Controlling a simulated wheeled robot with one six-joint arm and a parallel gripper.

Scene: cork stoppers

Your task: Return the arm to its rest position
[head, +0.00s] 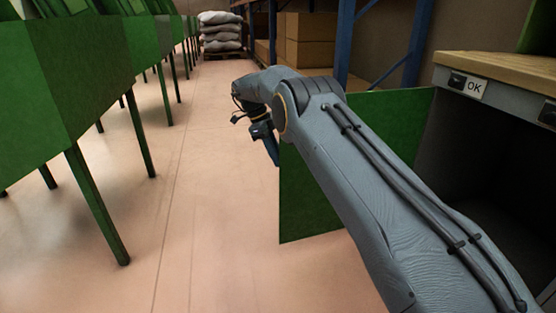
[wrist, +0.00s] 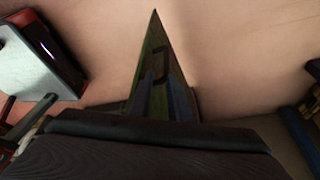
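My arm reaches forward from the lower right of the head view, bent at a large joint. My gripper (head: 274,158) hangs at its far end, pointing down, in front of the green panel's left edge. In the wrist view two dark bluish fingers (wrist: 162,97) show with a gap between them, against a dark green strip. I see nothing held between them. No cork stoppers are in view.
A green panel (head: 308,205) stands close below my arm. A wood-topped workbench (head: 505,72) with an OK label is at the right. Green bins on legs (head: 95,85) line the left. Open floor (head: 215,200) lies between. Sacks (head: 220,32) and a blue rack (head: 345,40) stand behind.

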